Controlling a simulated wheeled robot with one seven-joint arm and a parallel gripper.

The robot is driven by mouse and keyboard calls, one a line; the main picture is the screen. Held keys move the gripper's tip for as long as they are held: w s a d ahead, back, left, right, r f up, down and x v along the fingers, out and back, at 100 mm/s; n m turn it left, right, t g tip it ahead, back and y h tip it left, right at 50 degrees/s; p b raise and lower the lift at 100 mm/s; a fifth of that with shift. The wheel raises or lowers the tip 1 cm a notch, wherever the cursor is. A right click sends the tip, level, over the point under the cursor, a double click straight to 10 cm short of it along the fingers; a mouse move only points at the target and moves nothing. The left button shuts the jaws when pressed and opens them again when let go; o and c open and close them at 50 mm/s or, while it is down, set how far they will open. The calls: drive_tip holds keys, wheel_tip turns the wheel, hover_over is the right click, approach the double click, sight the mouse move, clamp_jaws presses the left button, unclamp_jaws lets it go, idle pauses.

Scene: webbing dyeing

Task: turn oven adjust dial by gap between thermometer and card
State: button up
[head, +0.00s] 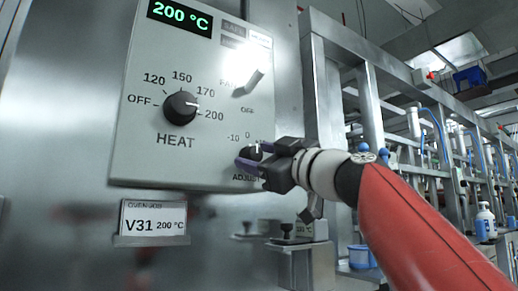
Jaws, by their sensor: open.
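The control panel (140,150) is pale grey. Its green display (180,18) reads 200 °C. The oven job card (153,218) below the panel reads V31 and 200 °C. The small dark ADJUST dial (250,152) is at the panel's lower right, with -10 and 0 marked above it. My gripper (247,158) is open at this dial, its purple-tipped fingers on either side. I cannot tell whether they touch it. The gripper hides the right part of the dial's scale. The larger black HEAT dial (180,108) has its white mark pointing right, between 170 and 200.
A switch (248,82) with an OFF label sits above the ADJUST dial. A metal post (322,110) stands right of the panel. A bracket with dark knobs (288,238) is below my gripper. Metal frames with blue hoses and bottles (486,218) run back at right.

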drive_tip(key=shift+w+a, duration=0.1)
drive_tip(key=c, duration=1)
